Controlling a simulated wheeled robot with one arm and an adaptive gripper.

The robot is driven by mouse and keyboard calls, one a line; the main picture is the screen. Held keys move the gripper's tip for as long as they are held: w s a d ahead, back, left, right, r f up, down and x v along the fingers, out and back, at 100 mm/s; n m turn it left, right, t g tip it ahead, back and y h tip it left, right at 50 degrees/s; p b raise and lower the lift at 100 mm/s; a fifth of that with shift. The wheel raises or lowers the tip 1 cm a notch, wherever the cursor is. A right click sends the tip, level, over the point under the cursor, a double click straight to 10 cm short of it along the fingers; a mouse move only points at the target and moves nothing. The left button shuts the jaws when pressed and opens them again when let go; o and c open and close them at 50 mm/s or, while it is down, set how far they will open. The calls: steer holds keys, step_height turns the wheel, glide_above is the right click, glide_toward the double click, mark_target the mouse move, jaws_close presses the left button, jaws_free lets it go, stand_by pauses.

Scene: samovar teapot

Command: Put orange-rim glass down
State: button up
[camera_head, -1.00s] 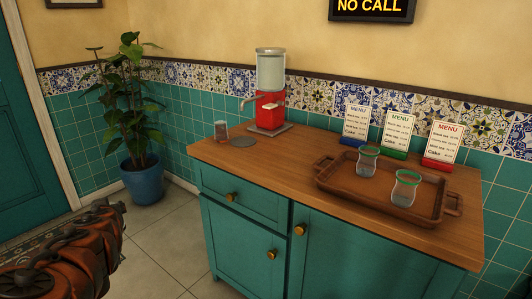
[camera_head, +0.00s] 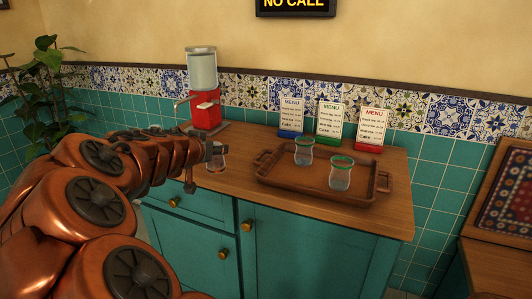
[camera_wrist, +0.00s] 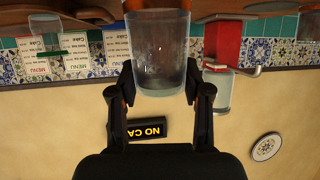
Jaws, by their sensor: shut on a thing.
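My gripper (camera_head: 214,150) is at the front left of the wooden counter (camera_head: 245,200), in front of the red dispenser. It is shut on a clear glass (camera_head: 217,163). In the wrist view, which is upside down, the glass (camera_wrist: 160,62) sits between both fingers. Orange shows at the top edge of that view by the glass; I cannot tell if it is the rim. From the head view I cannot tell whether the glass touches the counter.
A brown tray (camera_head: 273,178) holds two green-rimmed glasses, one (camera_head: 304,153) farther back and one (camera_head: 341,174) nearer. Menu stands (camera_head: 330,122) line the wall behind it. The red dispenser (camera_head: 206,108) stands at the back left. A small bare strip lies left of the tray.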

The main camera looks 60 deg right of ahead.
steer(key=s+d+r+m+g, duration=0.2)
steer(key=s+d, duration=0.1)
steer(key=s, duration=0.3)
steer(key=shift+w+d+f, duration=0.9)
steer(key=shift+w+d, duration=0.9)
steer(key=shift+d, duration=0.2)
steer(key=shift+w+d+f, duration=0.95)
steer(key=shift+w+d, duration=0.8)
steer(key=shift+d, duration=0.3)
steer(key=shift+w+d+f, duration=0.9)
steer(key=shift+w+d, duration=0.9)
steer(key=shift+d, duration=0.2)
steer(key=shift+f+b, duration=0.15)
steer(key=shift+b, duration=0.4)
steer(key=o, duration=1.2)
steer(key=shift+c, duration=0.2)
